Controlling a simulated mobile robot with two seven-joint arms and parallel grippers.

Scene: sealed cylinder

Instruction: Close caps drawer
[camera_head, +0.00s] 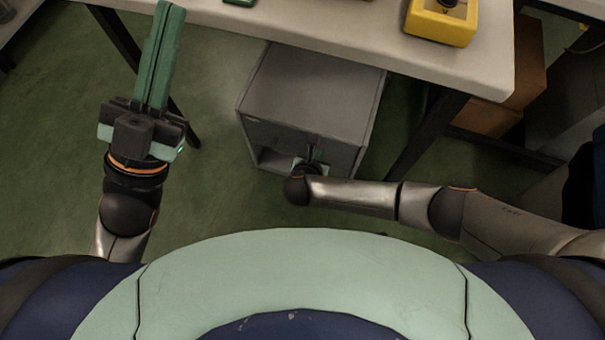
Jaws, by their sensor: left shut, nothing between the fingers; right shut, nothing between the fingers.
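The grey drawer cabinet (312,90) stands on the floor under the table's front edge. Its upper front panel, which seems to be the caps drawer (275,133), looks about flush with the cabinet body. Below it is an open dark space. My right gripper (312,150) is at the cabinet's front, right of the middle, close to or touching the panel; its fingers are small and partly hidden by my wrist. My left gripper (170,12) is shut and empty, its long green fingers pointing up the picture, well left of the cabinet.
The pale table (300,35) spans the top, with dark legs on both sides of the cabinet. A yellow fixture (440,25) sits on it at the right. Brown boxes (515,80) stand beyond the right leg. The green floor (215,190) is clear between my arms.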

